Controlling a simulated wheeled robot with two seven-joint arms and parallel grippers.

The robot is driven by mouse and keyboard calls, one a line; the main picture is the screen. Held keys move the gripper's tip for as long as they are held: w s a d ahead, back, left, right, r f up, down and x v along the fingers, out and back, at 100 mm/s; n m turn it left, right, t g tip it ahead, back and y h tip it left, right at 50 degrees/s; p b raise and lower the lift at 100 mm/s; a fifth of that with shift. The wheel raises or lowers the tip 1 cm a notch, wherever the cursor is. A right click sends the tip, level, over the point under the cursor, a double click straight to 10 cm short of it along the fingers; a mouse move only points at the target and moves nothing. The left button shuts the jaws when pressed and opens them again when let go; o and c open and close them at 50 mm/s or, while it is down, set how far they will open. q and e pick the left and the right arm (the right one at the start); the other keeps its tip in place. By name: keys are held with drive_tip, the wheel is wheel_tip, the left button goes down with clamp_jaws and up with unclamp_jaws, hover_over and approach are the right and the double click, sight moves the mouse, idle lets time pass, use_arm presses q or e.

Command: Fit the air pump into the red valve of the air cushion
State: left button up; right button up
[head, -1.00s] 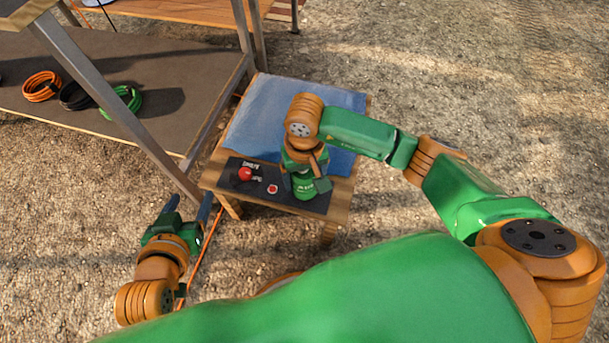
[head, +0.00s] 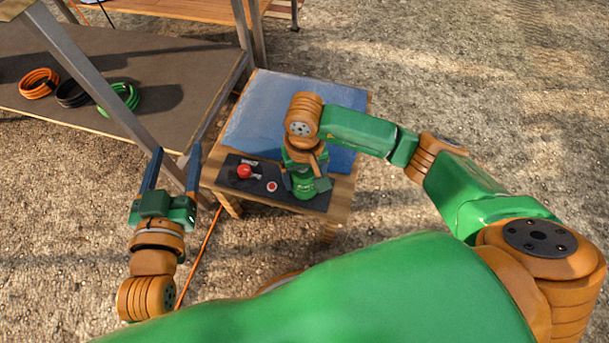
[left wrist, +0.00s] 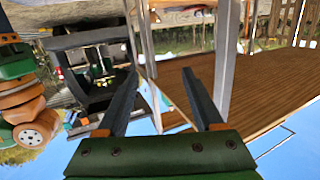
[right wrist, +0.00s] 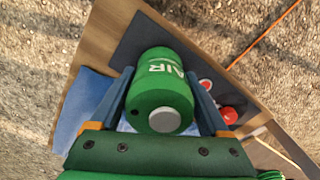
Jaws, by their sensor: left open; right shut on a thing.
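The air pump is a green cylinder (right wrist: 160,92) marked AIR. My right gripper (right wrist: 160,75) is shut on it, with a finger on each side. In the head view the pump (head: 304,188) is over the right part of a dark mat, partly hidden by my right wrist. A red round knob (head: 244,171) and a small red-and-white round piece (head: 272,186) are on the mat to its left; I cannot tell which is the valve. The blue cushion (head: 262,105) lies flat behind the mat. My left gripper (head: 173,168) is open and empty, left of the table.
The dark mat (head: 232,181) lies on a small wooden table (head: 342,192). A grey shelf (head: 165,60) with orange, black and green coils stands at the upper left, its metal post (head: 85,75) near my left gripper. Gravel ground at the right is clear.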

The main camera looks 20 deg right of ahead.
drive_tip(key=o, duration=1.6)
drive_tip(key=shift+c, duration=0.2)
wheel_tip(320, 180, up, 4)
drive_tip(key=shift+p, duration=0.85)
use_arm(q)
drive_tip(key=s+a+f+g+y+p, duration=0.1)
drive_tip(key=s+a+f+g+y, duration=0.2)
drive_tip(key=s+f+g, duration=0.7)
wheel_tip(320, 180, down, 4)
drive_tip(key=shift+s+a+f+n+g, duration=0.1)
drive_tip(key=shift+s+a+n+g, duration=0.25)
drive_tip(key=shift+s+a, duration=0.3)
use_arm(e)
wheel_tip(320, 180, up, 3)
drive_tip(key=shift+r, duration=0.1)
use_arm(q)
drive_tip(key=shift+s, duration=0.1)
